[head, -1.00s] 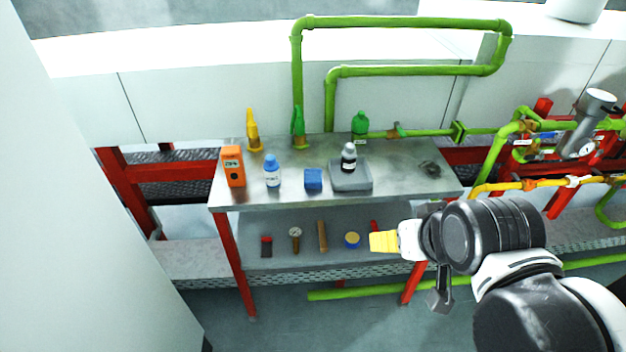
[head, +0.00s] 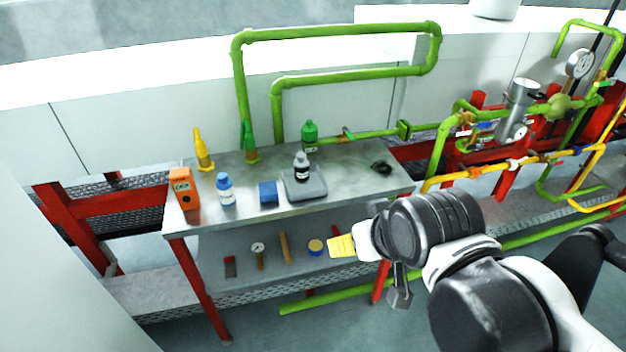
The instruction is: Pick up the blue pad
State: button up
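The blue pad (head: 268,192) is a small blue block on the metal top of the bench (head: 245,207), near its front edge. It lies between a white bottle with a blue cap (head: 226,190) and a grey scale (head: 303,186).
An orange meter (head: 184,189) is at the bench's left end, and a green bottle (head: 310,136) at the back. The lower shelf (head: 215,248) holds several small tools. Green pipes (head: 340,27) rise behind.

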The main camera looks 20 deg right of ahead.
aim_at(268, 190)
jog(key=i+l+u, duration=0.15)
jog(key=i+u, duration=0.15)
jog(key=i, duration=0.2)
jog(key=i+l+u, duration=0.3)
jog(key=i, duration=0.2)
